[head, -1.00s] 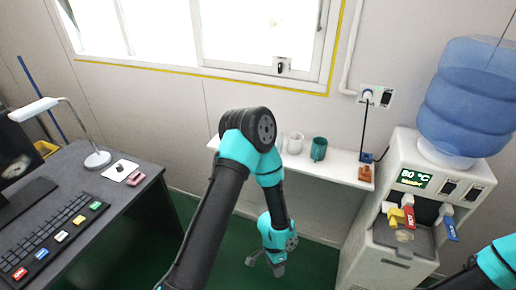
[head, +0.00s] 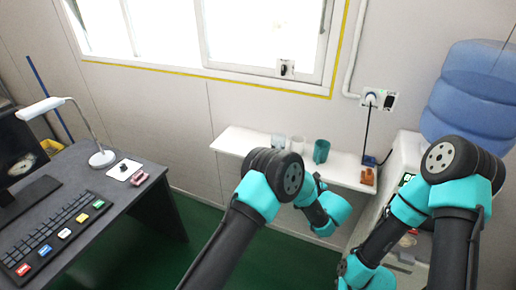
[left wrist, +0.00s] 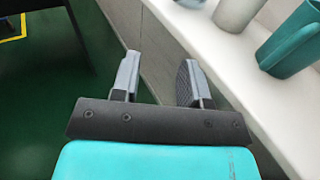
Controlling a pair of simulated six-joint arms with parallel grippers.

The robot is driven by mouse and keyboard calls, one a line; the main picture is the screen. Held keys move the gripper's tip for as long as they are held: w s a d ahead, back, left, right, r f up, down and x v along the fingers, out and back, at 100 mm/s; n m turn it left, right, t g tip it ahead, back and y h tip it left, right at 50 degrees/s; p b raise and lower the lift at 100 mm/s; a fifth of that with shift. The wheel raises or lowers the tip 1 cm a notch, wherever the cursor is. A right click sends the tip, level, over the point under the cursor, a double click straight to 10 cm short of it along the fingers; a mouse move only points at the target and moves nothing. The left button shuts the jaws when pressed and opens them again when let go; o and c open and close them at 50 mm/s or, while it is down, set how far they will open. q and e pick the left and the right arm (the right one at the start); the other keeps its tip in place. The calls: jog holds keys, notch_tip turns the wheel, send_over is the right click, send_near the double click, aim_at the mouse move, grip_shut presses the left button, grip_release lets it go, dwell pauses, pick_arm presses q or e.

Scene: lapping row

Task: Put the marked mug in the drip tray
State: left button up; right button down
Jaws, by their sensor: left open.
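A teal mug (head: 321,152), a white mug (head: 297,145) and a pale grey mug (head: 278,142) stand in a row on the white wall shelf (head: 240,139). No mark shows on any of them. The left wrist view shows the teal mug (left wrist: 292,42) and part of a pale mug (left wrist: 236,12). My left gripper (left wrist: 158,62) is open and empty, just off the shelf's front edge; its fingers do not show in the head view. The drip tray area of the water dispenser (head: 405,242) is mostly hidden behind my right arm. My right gripper is out of view.
The dispenser's blue bottle (head: 478,95) stands at the right. A small orange-brown object (head: 368,176) sits at the shelf's right end near a hanging cord. A desk with a keyboard (head: 55,230) and lamp (head: 98,155) is at the left. Green floor lies between.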

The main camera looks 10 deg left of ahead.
pick_arm(q)
jog(key=shift+w+d+r+t, duration=0.1)
jog(key=shift+d+r+t, duration=0.25)
jog(key=shift+r, duration=0.25)
jog(key=shift+d+r+t, duration=0.3)
jog(key=shift+r+t, duration=0.05)
jog(key=shift+r, duration=0.2)
jog(key=shift+w, duration=0.1)
jog(key=x, duration=1.2)
jog(key=shift+a+r, duration=0.1)
jog(key=shift+a, duration=0.1)
jog(key=shift+r+x, duration=0.2)
jog(key=shift+x, duration=2.3)
jog(key=shift+w+d, duration=0.1)
jog(key=shift+c, duration=0.4)
